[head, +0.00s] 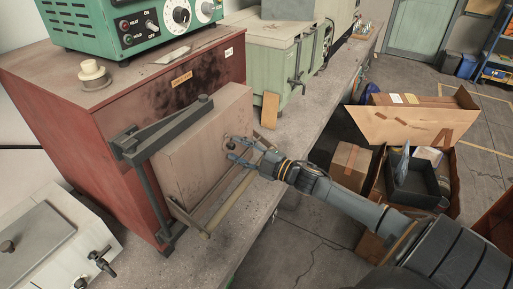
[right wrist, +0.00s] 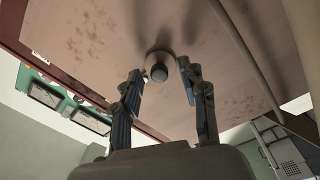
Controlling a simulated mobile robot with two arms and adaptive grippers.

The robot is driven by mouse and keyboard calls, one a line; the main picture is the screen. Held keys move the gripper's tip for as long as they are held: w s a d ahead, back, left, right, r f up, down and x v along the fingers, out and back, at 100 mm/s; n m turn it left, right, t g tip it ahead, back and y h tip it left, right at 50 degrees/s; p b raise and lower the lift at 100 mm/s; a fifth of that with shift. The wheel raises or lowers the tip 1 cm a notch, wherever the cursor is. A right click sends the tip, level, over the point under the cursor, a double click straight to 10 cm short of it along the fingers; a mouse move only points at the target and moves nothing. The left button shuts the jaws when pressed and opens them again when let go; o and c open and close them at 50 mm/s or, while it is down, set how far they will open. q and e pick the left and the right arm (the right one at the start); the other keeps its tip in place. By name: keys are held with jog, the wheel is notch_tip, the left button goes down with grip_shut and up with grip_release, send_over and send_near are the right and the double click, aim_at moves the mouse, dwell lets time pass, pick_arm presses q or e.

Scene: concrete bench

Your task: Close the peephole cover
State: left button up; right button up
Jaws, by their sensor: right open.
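The red furnace (head: 110,130) stands on the bench, with a thick tan door block (head: 195,150) on its front. A small dark round piece (head: 231,147), apparently the peephole cover, sits on the door face. In the right wrist view it is a dark round knob (right wrist: 159,73) with a paler round base against the door. I cannot tell whether it covers the hole. My right gripper (head: 235,150) is open at the door face, its fingers on either side of the knob in the right wrist view (right wrist: 161,80). Contact is unclear. My left gripper is not in view.
A dark hinge arm (head: 165,132) and a long handle bar (head: 235,195) frame the door. A green control box (head: 130,25) sits on the furnace. A grey-green machine (head: 270,55) stands behind. Open boxes (head: 410,125) lie on the floor at right.

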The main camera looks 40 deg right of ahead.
jog(key=v, duration=1.1)
jog(key=shift+d, duration=0.1)
